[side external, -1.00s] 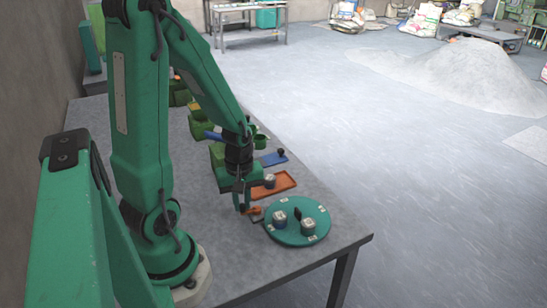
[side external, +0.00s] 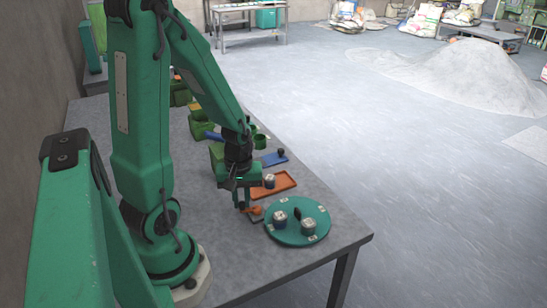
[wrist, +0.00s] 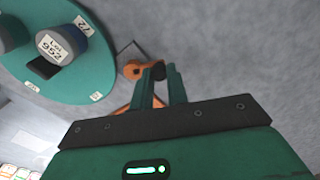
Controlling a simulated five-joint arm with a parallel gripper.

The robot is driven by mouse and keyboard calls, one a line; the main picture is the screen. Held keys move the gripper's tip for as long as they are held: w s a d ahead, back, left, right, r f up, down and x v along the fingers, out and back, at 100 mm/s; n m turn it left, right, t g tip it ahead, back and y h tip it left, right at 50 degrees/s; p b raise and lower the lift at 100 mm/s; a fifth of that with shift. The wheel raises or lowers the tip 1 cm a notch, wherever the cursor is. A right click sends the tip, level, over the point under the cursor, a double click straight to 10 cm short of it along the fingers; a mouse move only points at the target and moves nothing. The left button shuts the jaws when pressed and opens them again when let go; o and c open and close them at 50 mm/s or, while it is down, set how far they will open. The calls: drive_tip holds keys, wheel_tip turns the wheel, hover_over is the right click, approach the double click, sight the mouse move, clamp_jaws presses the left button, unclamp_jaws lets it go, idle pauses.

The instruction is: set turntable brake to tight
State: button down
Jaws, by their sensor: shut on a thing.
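The teal round turntable (side external: 312,237) lies near the front right of the table, with cans on it; part of it also shows at upper left in the wrist view (wrist: 60,88). The orange brake lever (side external: 254,210) sits beside its left edge. In the wrist view the orange lever (wrist: 133,69) has a round pivot end and a dark knob (wrist: 157,72). My gripper (side external: 243,207) is down at the lever. In the wrist view its two green fingers (wrist: 160,76) are shut on the knob, one on each side. No tight or loose marking is readable.
Two cans (side external: 280,219) (side external: 308,227) and a black upright piece (side external: 297,214) stand on the turntable. An orange tray (side external: 285,185) with a can lies behind it, then a blue plate (side external: 273,159). Green bins (side external: 198,125) line the table's far left. The front right corner is bare.

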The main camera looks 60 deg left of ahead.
drive_tip(key=m, duration=0.1)
drive_tip(key=w+a+m, duration=0.1)
drive_tip(key=m, duration=0.3)
drive_tip(key=shift+w+a, duration=0.2)
drive_tip(key=shift+a, duration=0.05)
drive_tip(key=m, duration=0.2)
drive_tip(key=w+m, duration=0.1)
drive_tip(key=m, duration=0.3)
drive_tip(key=shift+w+a, duration=0.3)
drive_tip(key=shift+a, duration=0.05)
drive_tip(key=shift+m, duration=0.3)
drive_tip(key=c, duration=1.4)
unclamp_jaws()
drive_tip(key=shift+r, duration=0.15)
drive_tip(key=shift+r, duration=3.75)
drive_tip(key=shift+r, duration=0.1)
